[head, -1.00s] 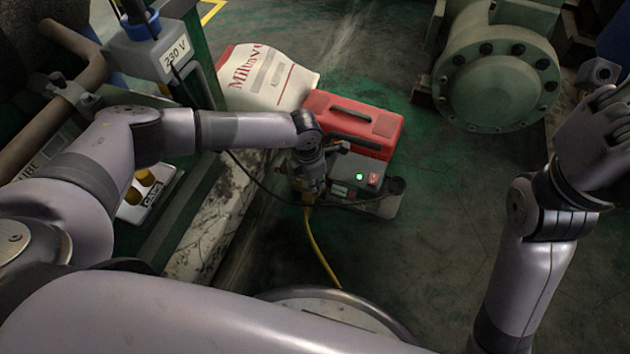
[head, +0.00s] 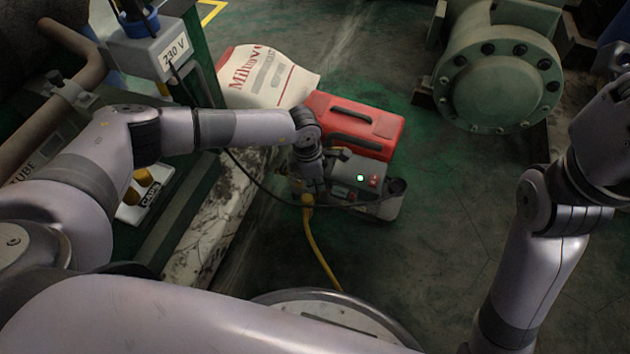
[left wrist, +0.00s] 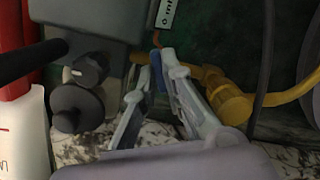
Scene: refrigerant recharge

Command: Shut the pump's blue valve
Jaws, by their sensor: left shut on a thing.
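The pump (head: 347,168) is a grey unit with a small lit lamp, on the floor in the middle of the head view. My left gripper (left wrist: 156,78) is at the pump's left end, where my wrist hides much of it in the head view. In the left wrist view, its fingers are closed on the blue valve (left wrist: 157,78), a small blue handle beside the yellow hose fitting (left wrist: 232,105). Most of the handle is hidden between the fingertips, so its angle is hard to tell. My right arm stands at the right edge, its gripper out of frame.
A red case (head: 360,122) with a dark handle stands right behind the pump. A white container with red lettering (head: 265,78) is behind to the left. A yellow hose (head: 318,250) runs toward me. A green flanged vessel (head: 497,85) stands at right. Floor right of the pump is clear.

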